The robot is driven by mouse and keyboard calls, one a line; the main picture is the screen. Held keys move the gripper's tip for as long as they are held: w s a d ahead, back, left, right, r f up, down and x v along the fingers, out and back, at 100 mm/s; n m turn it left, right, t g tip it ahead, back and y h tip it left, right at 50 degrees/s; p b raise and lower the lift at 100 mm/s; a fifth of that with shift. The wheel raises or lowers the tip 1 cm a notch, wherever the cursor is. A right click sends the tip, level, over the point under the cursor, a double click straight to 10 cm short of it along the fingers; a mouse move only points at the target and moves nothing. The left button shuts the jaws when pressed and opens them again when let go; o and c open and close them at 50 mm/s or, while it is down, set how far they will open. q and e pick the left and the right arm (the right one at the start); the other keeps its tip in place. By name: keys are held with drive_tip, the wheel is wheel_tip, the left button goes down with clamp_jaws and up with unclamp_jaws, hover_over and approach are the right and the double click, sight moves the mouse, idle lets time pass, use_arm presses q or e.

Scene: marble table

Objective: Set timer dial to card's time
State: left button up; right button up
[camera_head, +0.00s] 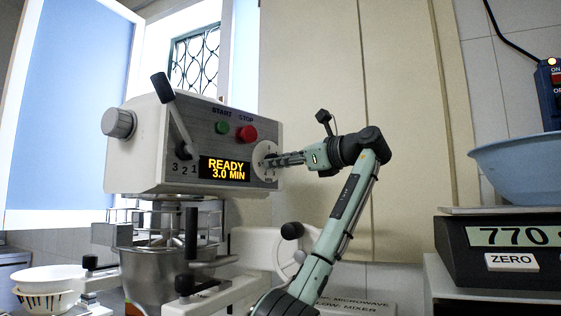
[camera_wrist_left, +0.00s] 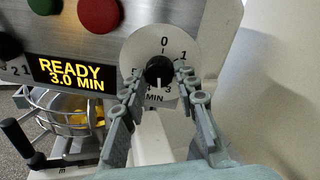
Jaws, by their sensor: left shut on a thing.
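The timer dial is a white disc (camera_head: 262,150) on the mixer's front panel, right of the display. In the left wrist view, the disc (camera_wrist_left: 207,45) carries 0 at the top, 1 at upper right and 3 at lower right, with MIN below. My left gripper (camera_head: 273,160) is shut on the black dial knob (camera_wrist_left: 159,69), one finger on each side. The knob's light pointer faces down, between the lower numbers; its exact mark is hard to tell. The display (camera_head: 224,169) reads READY 3.0 MIN. No time card shows in either view. My right gripper is not in view.
A green START button (camera_head: 222,128) and red STOP button (camera_head: 246,133) sit above the display. A black lever (camera_head: 163,90) stands left of it. The metal bowl (camera_head: 165,275) is below the mixer head. A scale (camera_head: 500,250) reading 770 holds a blue bowl (camera_head: 520,165) at right.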

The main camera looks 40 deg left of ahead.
use_arm(q)
drive_tip(key=m, duration=0.5)
drive_tip(key=shift+f+m, duration=0.15)
drive_tip(key=shift+m, duration=0.25)
idle(0.4)
drive_tip(key=o, duration=1.1)
drive_tip(key=shift+o, duration=0.2)
drive_tip(key=shift+d, duration=0.15)
drive_tip(key=d, duration=1.1)
drive_tip(key=shift+d, duration=0.4)
drive_tip(key=shift+w+f, duration=0.1)
